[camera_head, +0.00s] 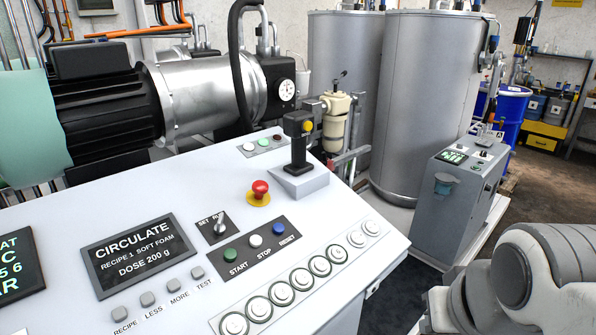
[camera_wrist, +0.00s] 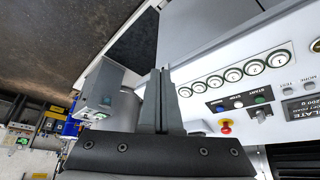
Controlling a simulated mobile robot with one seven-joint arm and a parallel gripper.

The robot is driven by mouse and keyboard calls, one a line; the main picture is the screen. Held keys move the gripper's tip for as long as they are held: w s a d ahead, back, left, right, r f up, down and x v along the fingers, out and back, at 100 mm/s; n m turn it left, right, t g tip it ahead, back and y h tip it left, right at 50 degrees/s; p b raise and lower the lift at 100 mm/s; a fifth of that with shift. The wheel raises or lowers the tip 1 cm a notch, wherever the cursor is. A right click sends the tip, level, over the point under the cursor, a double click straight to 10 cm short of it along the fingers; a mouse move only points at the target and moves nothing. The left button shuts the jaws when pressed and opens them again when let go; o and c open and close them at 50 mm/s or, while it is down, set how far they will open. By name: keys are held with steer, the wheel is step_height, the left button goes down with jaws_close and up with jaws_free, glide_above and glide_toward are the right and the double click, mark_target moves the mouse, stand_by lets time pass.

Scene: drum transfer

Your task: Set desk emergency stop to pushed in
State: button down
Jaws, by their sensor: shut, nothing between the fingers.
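The desk emergency stop (camera_head: 260,188) is a red mushroom button on a yellow base, on the sloped white desk panel (camera_head: 330,225) in the head view. In the wrist view the emergency stop (camera_wrist: 226,126) shows right of my gripper, and the fingers are apart from it. I cannot tell whether the button is in or out. My gripper (camera_wrist: 160,72) is shut and empty, its two dark fingers together. In the head view only part of my arm shows at the lower right; the fingers are out of that frame.
A black joystick (camera_head: 298,140) on a grey block stands behind the emergency stop. Start, stop and reset buttons (camera_head: 254,242) and a row of round white buttons (camera_head: 282,293) lie in front. A display (camera_head: 140,255) is at left. A grey cabinet (camera_head: 450,205) stands right of the desk.

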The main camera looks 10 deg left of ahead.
steer(key=shift+w+r, duration=0.1)
steer(key=w+a+r+n+t+p, duration=0.1)
steer(key=w+r+n+t+p, duration=0.2)
steer(key=w, duration=0.8)
steer(key=w+a+r+n+t+p, duration=0.15)
steer(key=w+r+p, duration=0.35)
steer(key=w, duration=0.6)
steer(key=w+a+n+g+y+p, duration=0.1)
steer(key=w+a+n+y+p, duration=0.1)
steer(key=a, duration=0.7)
steer(key=w+a+n+y+p, duration=0.2)
steer(key=w+a+n+y, duration=0.1)
steer(key=w+a+y, duration=0.2)
steer(key=a+y, duration=0.2)
steer(key=a, duration=0.2)
steer(key=shift+f+g+y, duration=0.3)
steer(key=shift+g, duration=0.05)
